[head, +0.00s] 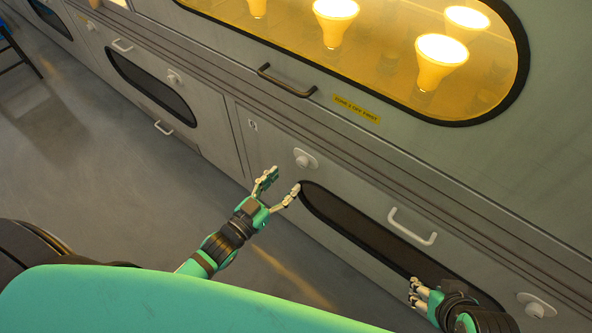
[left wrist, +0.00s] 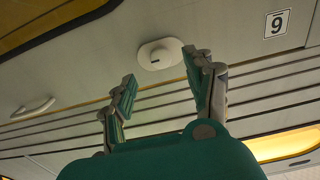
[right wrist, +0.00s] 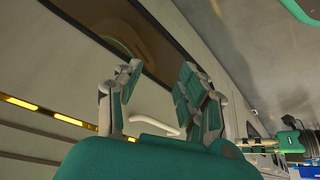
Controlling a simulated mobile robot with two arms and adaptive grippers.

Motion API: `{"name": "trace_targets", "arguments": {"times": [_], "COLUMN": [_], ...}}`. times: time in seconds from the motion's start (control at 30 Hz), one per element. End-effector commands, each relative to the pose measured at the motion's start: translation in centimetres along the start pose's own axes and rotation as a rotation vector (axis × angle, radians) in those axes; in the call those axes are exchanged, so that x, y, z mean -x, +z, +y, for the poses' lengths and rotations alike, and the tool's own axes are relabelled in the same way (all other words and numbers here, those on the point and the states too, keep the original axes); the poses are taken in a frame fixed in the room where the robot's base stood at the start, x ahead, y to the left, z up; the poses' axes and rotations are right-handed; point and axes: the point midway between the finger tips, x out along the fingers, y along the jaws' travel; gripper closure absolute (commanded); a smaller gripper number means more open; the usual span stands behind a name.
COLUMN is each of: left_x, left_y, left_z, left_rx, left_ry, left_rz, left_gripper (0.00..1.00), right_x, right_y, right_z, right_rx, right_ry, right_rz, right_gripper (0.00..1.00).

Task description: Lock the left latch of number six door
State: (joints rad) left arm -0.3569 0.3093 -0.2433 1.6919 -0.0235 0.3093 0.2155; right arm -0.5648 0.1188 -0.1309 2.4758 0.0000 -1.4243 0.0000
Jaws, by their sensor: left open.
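The number six door is the low grey panel with a long dark window (head: 365,236). Its left latch (head: 303,159) is a round white knob on an oval plate, just beyond my left gripper (head: 283,181). That gripper is open and empty, fingers spread towards the knob, apparently not touching it. In the left wrist view the latch (left wrist: 158,53) shows between the fingertips (left wrist: 158,66), with a short dark mark on the knob. The number plate (left wrist: 277,23) appears upside down there. My right gripper (right wrist: 161,68) is open and empty; it is low at the right in the head view (head: 414,292).
A white pull handle (head: 411,226) and a right latch (head: 536,305) sit farther right on the door. Above are a dark handle (head: 287,82), a yellow label (head: 356,110) and a lit window with glowing bulbs (head: 440,60).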

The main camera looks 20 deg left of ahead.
Motion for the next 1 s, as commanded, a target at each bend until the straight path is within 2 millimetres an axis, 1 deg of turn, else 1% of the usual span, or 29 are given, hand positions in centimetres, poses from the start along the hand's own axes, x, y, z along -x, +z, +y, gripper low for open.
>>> {"name": "trace_targets", "arguments": {"times": [0.03, 0.1, 0.2, 0.3, 0.47, 0.7, 0.73, 0.77, 1.0], "left_x": [-1.2, -2.5, -4.0, -4.9, -5.7, -5.8, -5.8, -5.7, -5.7], "left_y": [0.1, 0.1, 0.1, 0.1, 0.0, 0.0, 0.0, 0.0, 0.0], "left_z": [0.0, -0.1, 0.0, 0.0, 0.0, 0.0, 0.0, 0.0, 0.0], "left_rx": [0.000, 0.000, 0.001, 0.001, 0.001, 0.001, 0.001, 0.001, 0.001], "left_ry": [0.000, -0.001, 0.000, -0.001, -0.001, -0.001, -0.001, -0.001, 0.000], "left_rz": [0.005, 0.004, 0.002, 0.001, 0.000, -0.001, -0.001, -0.001, -0.001], "left_gripper": [0.46, 0.46, 0.46, 0.46, 0.46, 0.46, 0.47, 0.51, 0.83], "right_x": [-0.4, -0.6, -0.6, -0.6, -0.5, -0.4, -0.4, -0.4, -0.4], "right_y": [-0.9, -2.2, -3.7, -4.9, -5.7, -5.9, -5.9, -5.8, -5.8], "right_z": [-0.1, -0.3, -0.5, -0.7, -0.8, -0.8, -0.8, -0.8, -0.8], "right_rx": [0.001, 0.003, 0.005, 0.007, 0.007, 0.008, 0.008, 0.008, 0.008], "right_ry": [-0.003, -0.006, -0.010, -0.013, -0.015, -0.015, -0.015, -0.015, -0.015], "right_rz": [0.047, 0.109, 0.181, 0.234, 0.274, 0.280, 0.280, 0.280, 0.279], "right_gripper": [0.60, 0.60, 0.60, 0.60, 0.60, 0.60, 0.60, 0.60, 0.60]}}
